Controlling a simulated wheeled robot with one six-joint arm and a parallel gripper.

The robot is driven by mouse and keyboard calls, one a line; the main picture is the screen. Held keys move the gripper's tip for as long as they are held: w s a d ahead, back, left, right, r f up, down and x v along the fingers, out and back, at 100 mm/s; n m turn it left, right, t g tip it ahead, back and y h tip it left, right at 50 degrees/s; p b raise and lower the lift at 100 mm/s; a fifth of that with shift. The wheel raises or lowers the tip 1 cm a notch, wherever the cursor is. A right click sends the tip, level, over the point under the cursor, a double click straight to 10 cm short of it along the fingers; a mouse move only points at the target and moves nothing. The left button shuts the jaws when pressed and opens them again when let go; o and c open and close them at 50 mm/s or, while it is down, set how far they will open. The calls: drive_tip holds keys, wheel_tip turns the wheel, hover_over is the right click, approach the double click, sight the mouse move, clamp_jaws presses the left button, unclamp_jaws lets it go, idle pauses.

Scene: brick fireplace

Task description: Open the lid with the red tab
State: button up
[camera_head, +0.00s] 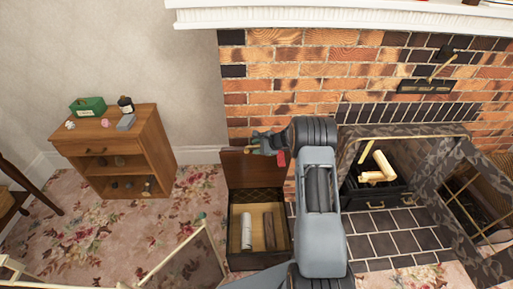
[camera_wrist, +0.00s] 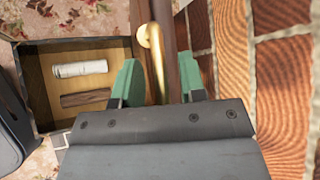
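The wooden box (camera_head: 258,262) stands on the floor left of the hearth. Its brown lid (camera_head: 245,170) stands raised against the brick wall, and the inside of the box shows. A red tab (camera_head: 282,158) shows at the lid's upper right, just below my gripper (camera_head: 266,143). In the wrist view, my gripper (camera_wrist: 161,78) has its two green fingers apart. A brass handle (camera_wrist: 157,45) and the dark lid's edge (camera_wrist: 187,50) run between them. I cannot see firm contact on both sides. The red tab does not show in the wrist view.
A pale log (camera_head: 246,231) and a brown log (camera_head: 269,230) lie in the box. The brick wall (camera_head: 270,100) is close behind the lid. The fireplace (camera_head: 375,195) is to the right. A small cabinet (camera_head: 150,150) stands left. Patterned carpet lies between cabinet and box.

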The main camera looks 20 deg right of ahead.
drive_tip(key=v, duration=1.4)
drive_tip(key=shift+p, duration=0.35)
drive_tip(key=shift+w, duration=0.1)
drive_tip(key=s+a+n+g+h+p, duration=0.15)
drive_tip(key=s+a+n+g, duration=0.35)
drive_tip(key=s, duration=0.5)
drive_tip(key=s+a+r+n+h+p, duration=0.2)
drive_tip(key=s+a+r+n+p, duration=0.1)
drive_tip(key=s+r, duration=0.3)
drive_tip(key=s+a+r+n+h+p, duration=0.2)
drive_tip(key=s+a+r+n+p, duration=0.2)
drive_tip(key=r, duration=0.6)
drive_tip(key=s+a+r+n+t+h+p, duration=0.1)
drive_tip(key=s+a+r+n+h+p, duration=0.1)
drive_tip(key=s+r+n, duration=0.4)
wheel_tip(320, 180, up, 3)
drive_tip(key=s+a+p, duration=0.1)
drive_tip(key=a, duration=0.1)
drive_tip(key=shift+s+a+f+n, duration=0.15)
drive_tip(key=shift+s+a+n, duration=0.1)
drive_tip(key=shift+s+n, duration=0.05)
